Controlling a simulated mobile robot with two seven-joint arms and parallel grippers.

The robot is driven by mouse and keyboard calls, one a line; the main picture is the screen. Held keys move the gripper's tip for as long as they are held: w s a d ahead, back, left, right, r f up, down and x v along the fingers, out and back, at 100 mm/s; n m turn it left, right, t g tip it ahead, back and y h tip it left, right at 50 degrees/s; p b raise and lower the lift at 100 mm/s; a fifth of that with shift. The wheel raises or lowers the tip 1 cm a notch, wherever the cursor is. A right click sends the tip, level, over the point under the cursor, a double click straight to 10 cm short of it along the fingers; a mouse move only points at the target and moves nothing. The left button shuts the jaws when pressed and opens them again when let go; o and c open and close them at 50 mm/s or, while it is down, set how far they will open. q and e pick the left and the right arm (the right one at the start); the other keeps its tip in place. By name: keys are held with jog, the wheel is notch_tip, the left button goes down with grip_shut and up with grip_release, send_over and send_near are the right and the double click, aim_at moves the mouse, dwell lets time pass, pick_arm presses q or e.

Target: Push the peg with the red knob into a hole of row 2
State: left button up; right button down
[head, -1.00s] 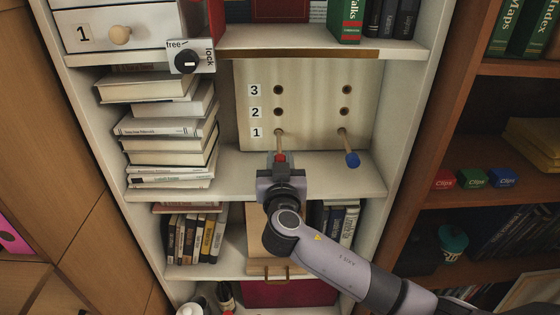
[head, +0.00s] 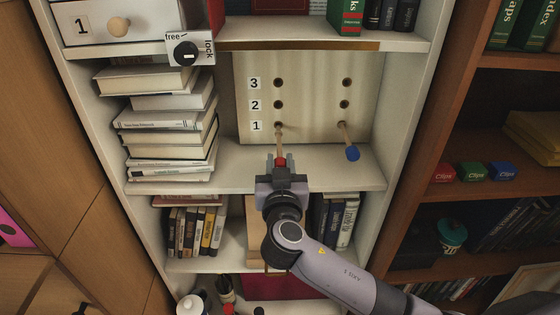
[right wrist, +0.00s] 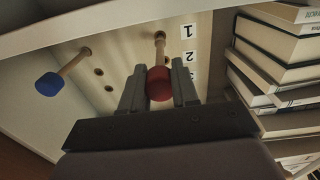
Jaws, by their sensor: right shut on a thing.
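The pale board (head: 310,98) stands upright on the shelf with holes in rows 1, 2 and 3. The peg with the red knob (head: 280,161) points at the left hole of row 1; I cannot tell how deep its tip sits. My right gripper (head: 281,165) is shut on the red knob, which shows between its fingers in the right wrist view (right wrist: 159,83). The two row 2 holes (head: 278,104) are empty. A peg with a blue knob (head: 352,153) sits in the right hole of row 1. My left gripper is not in view.
A stack of books (head: 165,125) stands close on the left of the board. A free/lock dial (head: 188,50) hangs above it. The shelf board (head: 335,172) in front of the peg board is bare. The right shelf wall (head: 400,130) bounds the space.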

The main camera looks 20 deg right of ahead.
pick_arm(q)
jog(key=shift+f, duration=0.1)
pick_arm(e)
jog(key=shift+v, duration=1.35)
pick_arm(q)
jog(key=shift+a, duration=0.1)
pick_arm(e)
jog(key=shift+r, duration=0.1)
